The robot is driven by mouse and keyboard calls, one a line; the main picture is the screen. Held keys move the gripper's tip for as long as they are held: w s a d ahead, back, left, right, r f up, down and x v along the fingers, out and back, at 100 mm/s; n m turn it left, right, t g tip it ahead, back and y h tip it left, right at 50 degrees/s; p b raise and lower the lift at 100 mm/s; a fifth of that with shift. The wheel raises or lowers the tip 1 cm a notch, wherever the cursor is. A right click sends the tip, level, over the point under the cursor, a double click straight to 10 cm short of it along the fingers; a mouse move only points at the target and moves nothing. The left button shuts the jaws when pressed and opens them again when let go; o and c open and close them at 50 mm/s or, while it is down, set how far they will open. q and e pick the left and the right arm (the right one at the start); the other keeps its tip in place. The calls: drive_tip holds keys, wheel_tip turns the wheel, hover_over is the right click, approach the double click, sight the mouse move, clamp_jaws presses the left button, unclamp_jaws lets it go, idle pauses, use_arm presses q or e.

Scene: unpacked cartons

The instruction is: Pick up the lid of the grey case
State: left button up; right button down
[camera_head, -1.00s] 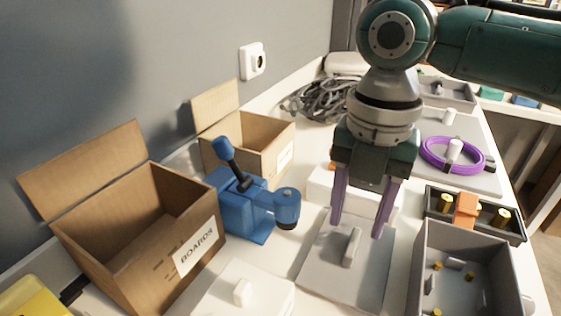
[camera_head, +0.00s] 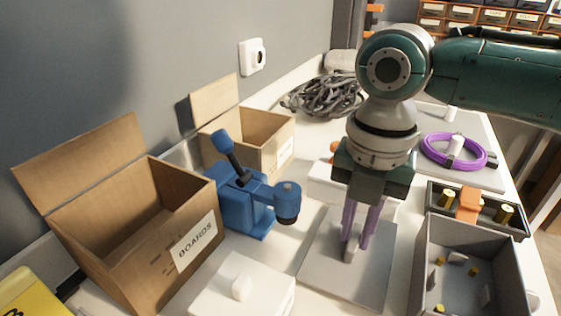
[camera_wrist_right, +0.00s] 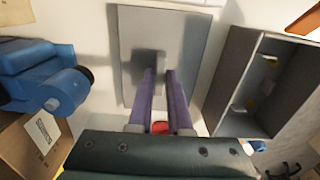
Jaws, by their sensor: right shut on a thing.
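The grey lid (camera_head: 335,273) lies flat on the white table in the head view, with a small upright handle (camera_head: 349,252) on its top. The lid also shows in the right wrist view (camera_wrist_right: 190,50). My right gripper (camera_head: 357,240) is above the lid with its purple fingers lowered, shut on the handle. In the right wrist view the fingertips (camera_wrist_right: 160,76) close around the handle. The open grey case (camera_head: 463,240) stands just right of the lid, with small yellow and grey parts inside. My left gripper does not show.
A blue press-like tool (camera_head: 250,200) stands left of the lid. The carton marked BOARDS (camera_head: 150,235) and a smaller carton (camera_head: 260,140) are farther left. A white lid with a knob (camera_head: 245,290) lies in front. A dark tray (camera_head: 490,218) sits behind the case.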

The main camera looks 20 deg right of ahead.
sight(355, 236)
idle(0.6)
use_arm(q)
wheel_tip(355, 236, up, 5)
drive_tip(key=p, duration=0.5)
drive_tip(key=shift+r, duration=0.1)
use_arm(e)
wheel_tip(355, 236, up, 20)
